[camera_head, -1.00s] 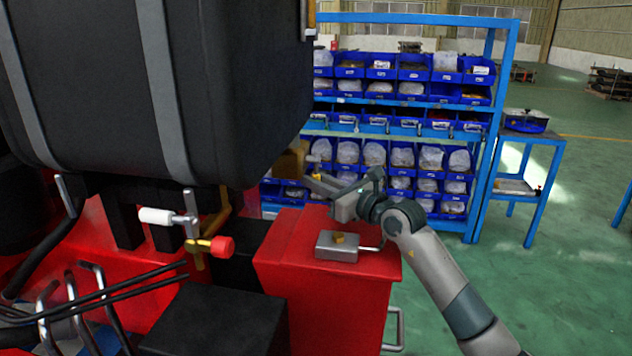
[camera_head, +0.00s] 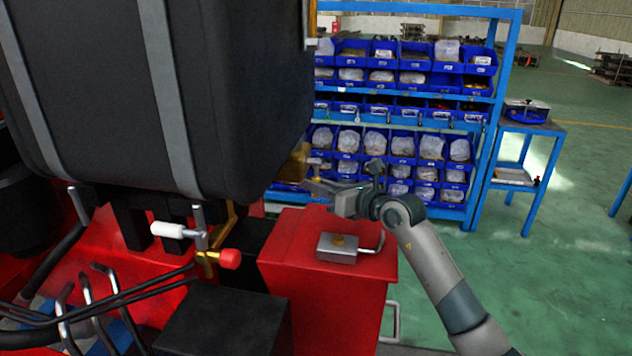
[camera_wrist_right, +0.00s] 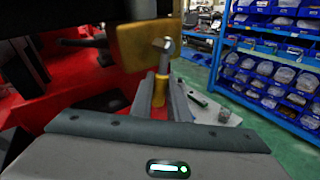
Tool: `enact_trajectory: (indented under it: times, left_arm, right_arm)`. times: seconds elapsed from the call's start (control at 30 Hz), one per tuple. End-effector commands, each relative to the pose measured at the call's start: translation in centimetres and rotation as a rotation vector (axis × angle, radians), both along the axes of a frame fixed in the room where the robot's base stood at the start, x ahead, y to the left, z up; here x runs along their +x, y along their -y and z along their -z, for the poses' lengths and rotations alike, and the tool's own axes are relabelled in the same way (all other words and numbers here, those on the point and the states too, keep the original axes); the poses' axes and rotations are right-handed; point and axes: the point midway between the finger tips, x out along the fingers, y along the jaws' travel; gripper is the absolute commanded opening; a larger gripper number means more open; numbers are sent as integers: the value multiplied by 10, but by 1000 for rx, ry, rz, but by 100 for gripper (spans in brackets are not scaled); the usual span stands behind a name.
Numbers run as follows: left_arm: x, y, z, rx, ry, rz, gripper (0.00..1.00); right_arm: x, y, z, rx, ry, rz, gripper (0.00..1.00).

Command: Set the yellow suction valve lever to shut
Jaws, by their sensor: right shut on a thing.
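The yellow lever (camera_wrist_right: 161,88) shows in the right wrist view as a narrow yellow handle with a grey metal fitting at its far end. It lies between the fingers of my right gripper (camera_wrist_right: 161,98), which is shut on it. A brassy yellow block (camera_wrist_right: 140,47) stands just behind the lever; it also shows in the head view (camera_head: 294,163), under the black tank's right edge. In the head view my right gripper (camera_head: 318,186) reaches left to this block, and the lever is too small to make out there. My left gripper is not in view.
The big black tank (camera_head: 240,90) overhangs the left side. Below the gripper is a red box (camera_head: 290,240) with a metal latch block (camera_head: 337,248). A white-handled, red-knobbed valve (camera_head: 205,240) is left. Blue shelves of bins (camera_head: 500,110) stand behind; green floor is open right.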

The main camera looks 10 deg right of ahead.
Motion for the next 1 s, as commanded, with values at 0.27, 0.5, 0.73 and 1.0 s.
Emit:
enact_trajectory:
  times: [0.27,0.5,0.73,1.0]
  left_arm:
    - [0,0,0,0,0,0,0]
    - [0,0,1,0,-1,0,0]
    - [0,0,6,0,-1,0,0]
    - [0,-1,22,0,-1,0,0]
  right_arm:
    - [0,0,0,1,2,0,34]
    - [0,0,0,0,1,0,34]
    - [-9,8,0,0,1,0,34]
    - [-40,33,-3,-1,3,1,34]
